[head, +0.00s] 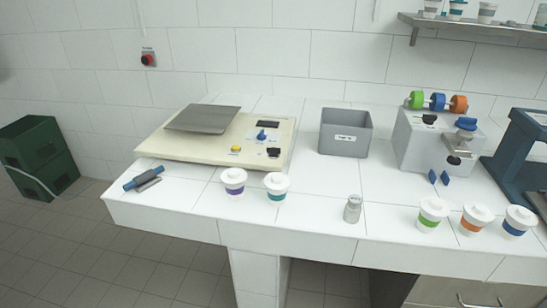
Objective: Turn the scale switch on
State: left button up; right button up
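The scale (190,150) is a wide beige box on the white tiled counter, left of centre. It carries a flat grey metal plate (203,119), a dark display (268,124), a blue knob (262,134) and a yellow button (236,149). A small black switch (273,153) sits near its front right corner; its position is too small to tell. The display looks dark. Neither of my grippers is in view.
White lidded cups (234,181) stand before the scale and at the front right (470,220). A blue-handled tool (145,180) lies at the left edge. A grey bin (345,132), a small metal container (352,208) and a grey machine (435,145) stand rightward.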

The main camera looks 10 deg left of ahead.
aim_at(272, 152)
jog(key=i+l+u, duration=0.2)
jog(key=u, duration=0.2)
jog(key=i+l+u, duration=0.1)
jog(key=l+u, duration=0.25)
jog(key=i+l+u, duration=0.15)
jog(key=u, duration=0.25)
